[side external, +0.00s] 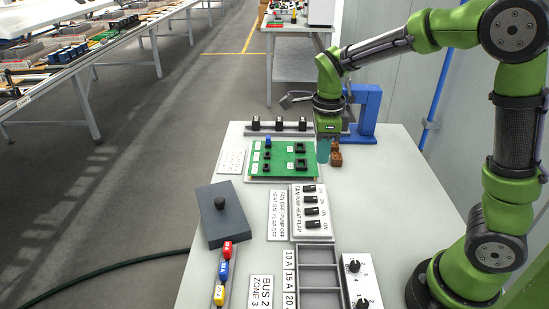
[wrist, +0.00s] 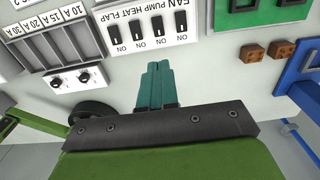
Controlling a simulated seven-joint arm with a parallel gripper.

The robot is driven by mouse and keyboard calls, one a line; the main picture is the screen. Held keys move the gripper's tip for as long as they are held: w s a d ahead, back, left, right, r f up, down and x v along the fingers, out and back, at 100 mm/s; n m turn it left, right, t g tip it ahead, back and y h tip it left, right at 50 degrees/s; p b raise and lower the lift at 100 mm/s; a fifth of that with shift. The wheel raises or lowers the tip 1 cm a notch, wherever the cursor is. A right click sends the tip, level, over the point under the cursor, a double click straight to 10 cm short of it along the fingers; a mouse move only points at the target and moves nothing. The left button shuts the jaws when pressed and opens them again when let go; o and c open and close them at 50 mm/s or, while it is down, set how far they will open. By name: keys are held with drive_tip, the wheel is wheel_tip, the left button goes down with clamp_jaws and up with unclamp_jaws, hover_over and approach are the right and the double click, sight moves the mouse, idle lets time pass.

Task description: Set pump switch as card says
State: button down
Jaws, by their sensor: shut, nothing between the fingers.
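The switch panel (side external: 296,228) is white with a column of black rocker switches labelled FAN, PUMP, HEAT and FLAP. The pump switch (side external: 309,199) is second from the far end; in the wrist view the pump switch (wrist: 158,27) is second from the right. ON is printed beside each switch; I cannot tell which way the pump rocker is tipped. The card (side external: 278,234) lies left of the panel and appears to read FAN OFF, PUMP OFF, HEAT ON, FLAP OFF. My gripper (side external: 323,152) is shut and empty, beyond the panel and apart from it; its teal fingers (wrist: 157,70) show in the wrist view.
A green board (side external: 262,173) lies beyond the panel. Brown blocks (side external: 336,156) and a blue stand (side external: 368,108) are close to my gripper. A grey tray (side external: 319,280) and a white knob box (side external: 360,285) are nearer. The table's right side is mostly clear.

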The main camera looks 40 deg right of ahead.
sight(317, 198)
wheel_tip(317, 198, down, 12)
drive_tip(key=shift+r, duration=0.15)
idle(0.4)
drive_tip(key=shift+d+f, duration=0.1)
drive_tip(key=shift+f, duration=0.15)
drive_tip(key=shift+w+a+r, duration=0.35)
drive_tip(key=shift+w+a, duration=0.15)
drive_tip(key=shift+a, duration=0.1)
drive_tip(key=shift+r, duration=0.1)
wheel_tip(317, 198, up, 14)
drive_tip(key=s+d, duration=0.1)
drive_tip(key=shift+s+d, duration=0.3)
drive_tip(key=shift+f, duration=0.2)
